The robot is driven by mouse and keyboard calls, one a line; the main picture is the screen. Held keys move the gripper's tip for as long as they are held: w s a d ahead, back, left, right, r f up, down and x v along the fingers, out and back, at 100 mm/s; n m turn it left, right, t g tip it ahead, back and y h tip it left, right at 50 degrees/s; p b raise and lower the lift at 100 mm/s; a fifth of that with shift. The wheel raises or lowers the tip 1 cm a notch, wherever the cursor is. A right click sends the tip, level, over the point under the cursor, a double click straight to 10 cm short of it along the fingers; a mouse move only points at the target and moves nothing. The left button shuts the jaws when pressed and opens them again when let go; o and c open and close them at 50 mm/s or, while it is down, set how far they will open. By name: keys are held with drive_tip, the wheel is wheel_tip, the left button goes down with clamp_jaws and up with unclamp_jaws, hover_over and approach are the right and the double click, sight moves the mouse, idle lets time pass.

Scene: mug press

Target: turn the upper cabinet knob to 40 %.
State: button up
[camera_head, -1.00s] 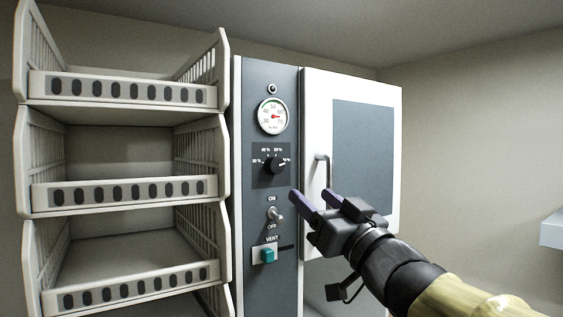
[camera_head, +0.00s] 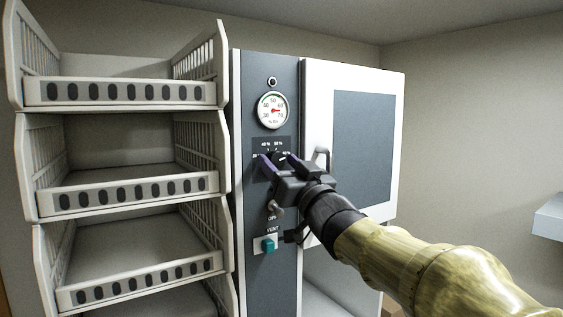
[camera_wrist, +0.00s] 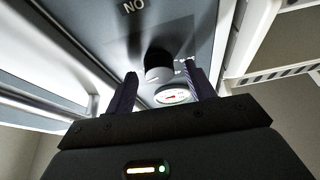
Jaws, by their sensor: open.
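The black cabinet knob (camera_wrist: 158,66) shows in the wrist view between and just beyond my two fingertips. In the head view it is mostly hidden behind my gripper (camera_head: 277,157), with part of its dial plate (camera_head: 272,144) and the 40 % and 60 % marks visible above. My gripper is open, with one finger on each side of the knob. I cannot tell whether the fingers touch it. The knob's pointer setting cannot be read now. The round dial gauge (camera_head: 273,110) sits above the knob, its red needle pointing right; it also shows in the wrist view (camera_wrist: 175,95).
Below the knob are a toggle switch (camera_head: 275,207) and a teal vent switch (camera_head: 268,245). The white cabinet door (camera_head: 311,90) with its handle (camera_head: 322,160) is close on the right. A rack of white baskets (camera_head: 120,93) stands left.

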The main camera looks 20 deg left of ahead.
drive_tip(key=c, duration=1)
drive_tip(key=shift+n, duration=0.6)
drive_tip(key=n+g+y, duration=0.1)
drive_tip(key=n, duration=0.1)
drive_tip(key=n+g+b, duration=0.1)
drive_tip(key=n, duration=0.1)
drive_tip(key=shift+w+d+n+g+y, duration=0.1)
drive_tip(key=shift+w+n+g+y, duration=0.05)
drive_tip(key=shift+n+g+y, duration=0.2)
drive_tip(key=n+g, duration=0.1)
drive_tip(key=n, duration=0.3)
drive_tip(key=n+g+y, duration=0.1)
drive_tip(key=n+g, duration=0.1)
drive_tip(key=n, duration=0.1)
drive_tip(key=shift+w+r+n+p, duration=0.1)
drive_tip(key=shift+n+p, duration=0.25)
drive_tip(key=shift+p, duration=0.05)
drive_tip(key=n+g+p, duration=0.1)
drive_tip(key=n, duration=0.2)
drive_tip(key=n+g+h+p, duration=0.1)
drive_tip(key=n+g, duration=0.1)
drive_tip(key=n, duration=0.2)
drive_tip(key=shift+d+r, duration=0.1)
drive_tip(key=shift+r, duration=0.1)
drive_tip(key=shift+n+g+h+p, duration=0.45)
drive_tip(key=shift+n+h+p, duration=0.35)
drive_tip(key=shift+n, duration=1.2)
